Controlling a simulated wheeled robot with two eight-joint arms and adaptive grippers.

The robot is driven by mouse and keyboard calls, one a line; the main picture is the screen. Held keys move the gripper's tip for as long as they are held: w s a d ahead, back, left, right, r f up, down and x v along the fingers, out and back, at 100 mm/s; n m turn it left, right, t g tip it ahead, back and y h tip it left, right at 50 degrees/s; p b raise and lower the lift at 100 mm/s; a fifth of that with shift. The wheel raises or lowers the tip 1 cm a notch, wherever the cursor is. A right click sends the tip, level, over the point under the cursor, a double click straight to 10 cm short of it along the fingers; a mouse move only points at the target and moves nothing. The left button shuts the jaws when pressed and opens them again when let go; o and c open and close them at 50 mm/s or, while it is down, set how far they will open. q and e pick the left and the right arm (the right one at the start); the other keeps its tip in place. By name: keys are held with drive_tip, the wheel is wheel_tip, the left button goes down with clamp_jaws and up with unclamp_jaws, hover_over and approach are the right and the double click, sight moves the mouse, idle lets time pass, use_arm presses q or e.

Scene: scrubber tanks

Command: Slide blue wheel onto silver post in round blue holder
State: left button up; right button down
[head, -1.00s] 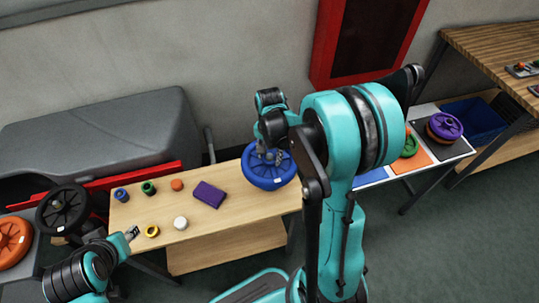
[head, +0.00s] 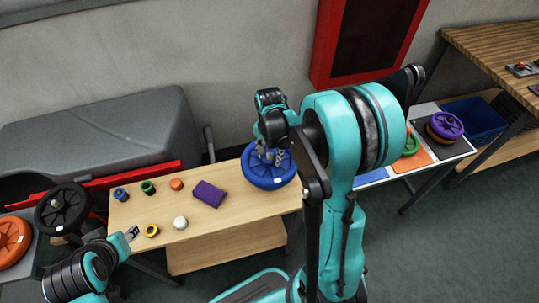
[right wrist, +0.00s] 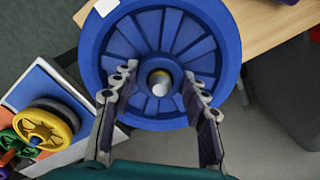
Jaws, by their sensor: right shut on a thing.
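The large blue wheel (head: 268,178) is at the right end of the light wooden table, with a white label on its rim. It also fills the top of the right wrist view (right wrist: 108,75). My right gripper (head: 268,155) reaches down to its middle. In the right wrist view, its two fingers (right wrist: 161,85) stand on either side of the hub, shut on the wheel. A round silver piece (right wrist: 160,82) shows at the wheel's centre; I cannot tell whether it is the post.
The wooden table (head: 235,217) also holds a purple block (head: 209,194), a white ball (head: 180,223) and several small coloured pieces. A black wheel (head: 62,209) and an orange wheel (head: 12,240) are at the left. A purple wheel (head: 445,125) is on the right-hand table.

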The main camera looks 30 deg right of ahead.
idle(0.4)
drive_tip(key=c, duration=0.7)
unclamp_jaws()
drive_tip(key=shift+c, duration=0.2)
drive_tip(key=shift+r+p, duration=3.75)
drive_tip(key=shift+r, duration=1.25)
